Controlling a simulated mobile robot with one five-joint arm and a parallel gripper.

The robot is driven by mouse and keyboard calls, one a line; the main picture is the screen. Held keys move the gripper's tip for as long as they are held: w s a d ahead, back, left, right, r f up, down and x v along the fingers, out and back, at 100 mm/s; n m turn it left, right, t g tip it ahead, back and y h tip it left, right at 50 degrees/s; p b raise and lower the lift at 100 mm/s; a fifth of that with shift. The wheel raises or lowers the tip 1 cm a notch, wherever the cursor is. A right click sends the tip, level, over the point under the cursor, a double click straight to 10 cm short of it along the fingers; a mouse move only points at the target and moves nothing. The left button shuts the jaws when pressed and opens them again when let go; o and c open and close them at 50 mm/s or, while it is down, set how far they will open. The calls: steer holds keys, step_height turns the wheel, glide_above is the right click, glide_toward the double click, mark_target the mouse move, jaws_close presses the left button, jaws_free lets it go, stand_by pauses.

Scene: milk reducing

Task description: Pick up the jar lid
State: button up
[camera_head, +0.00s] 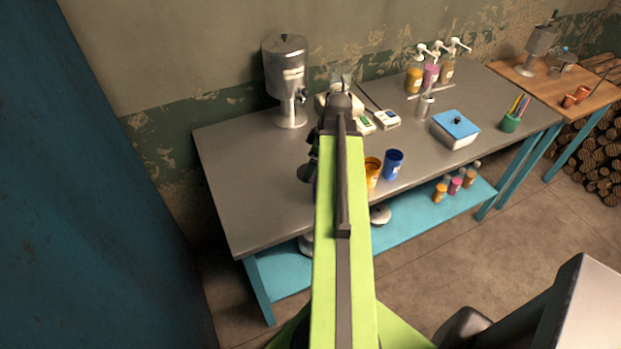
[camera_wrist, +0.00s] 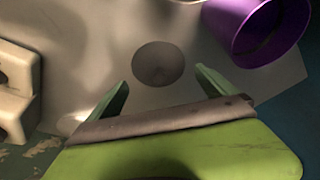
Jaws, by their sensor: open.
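A flat grey disc (camera_wrist: 158,63), which looks like the jar lid, lies on the grey worktop in the wrist view. My gripper (camera_wrist: 162,79) is open, its two green fingers spread wide below the disc in that picture, with nothing between their tips. How high the fingers are above the worktop I cannot tell.
A purple cup (camera_wrist: 256,28) stands to the upper right of the disc. A cream-coloured object (camera_wrist: 14,90) is at the left. On the grey table (camera_head: 235,190) stand a metal dispenser (camera_head: 287,80), an orange cup (camera_head: 372,172), a blue cup (camera_head: 393,163) and a blue-lidded box (camera_head: 455,130).

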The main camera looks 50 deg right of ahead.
steer(key=b+x, duration=0.1)
steer(key=x, duration=0.2)
steer(key=shift+r, duration=0.15)
steer(key=shift+s, duration=0.1)
steer(key=c, duration=1.2)
